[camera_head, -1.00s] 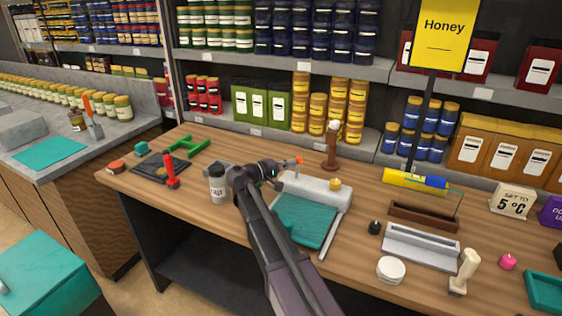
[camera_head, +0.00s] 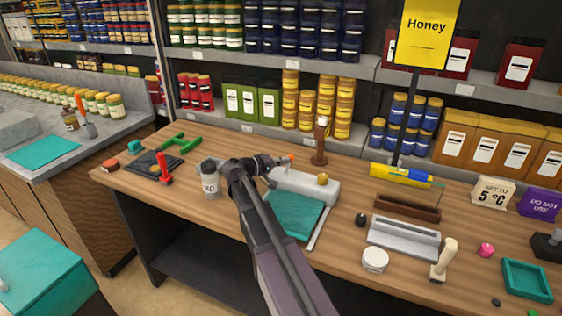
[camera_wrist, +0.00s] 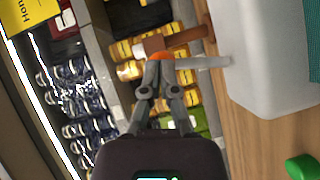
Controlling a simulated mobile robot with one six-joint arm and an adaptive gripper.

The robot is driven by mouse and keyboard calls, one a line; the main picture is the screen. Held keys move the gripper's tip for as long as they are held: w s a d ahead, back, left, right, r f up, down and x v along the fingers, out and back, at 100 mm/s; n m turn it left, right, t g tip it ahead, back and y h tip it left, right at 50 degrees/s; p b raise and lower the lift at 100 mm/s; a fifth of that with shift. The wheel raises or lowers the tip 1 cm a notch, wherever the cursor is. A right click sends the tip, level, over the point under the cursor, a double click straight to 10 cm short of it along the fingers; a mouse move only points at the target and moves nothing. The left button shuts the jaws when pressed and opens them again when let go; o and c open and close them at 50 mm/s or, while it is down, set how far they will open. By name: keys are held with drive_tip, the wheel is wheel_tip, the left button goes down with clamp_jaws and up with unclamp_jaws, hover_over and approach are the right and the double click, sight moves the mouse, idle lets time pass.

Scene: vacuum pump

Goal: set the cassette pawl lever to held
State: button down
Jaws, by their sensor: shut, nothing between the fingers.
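The lever (camera_wrist: 205,62) is a thin grey bar with an orange tip (camera_wrist: 160,55), sticking out from the side of a pale grey machine body (camera_wrist: 265,50). In the head view my gripper (camera_head: 281,160) partly hides the lever's surroundings.
A teal panel (camera_head: 293,215) lies in front of the machine body. A dark knob (camera_head: 361,219) and grey tray (camera_head: 404,240) are to the right.

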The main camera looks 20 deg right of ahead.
drive_tip(key=shift+d, duration=0.2)
drive_tip(key=shift+a, duration=0.15)
drive_tip(key=s+a+r+p, duration=0.1)
drive_tip(key=a+r+p, duration=0.1)
drive_tip(key=a, duration=1.1)
drive_tip(key=shift+s+a, duration=0.35)
drive_tip(key=shift+a, duration=0.05)
drive_tip(key=shift+s+f, duration=0.1)
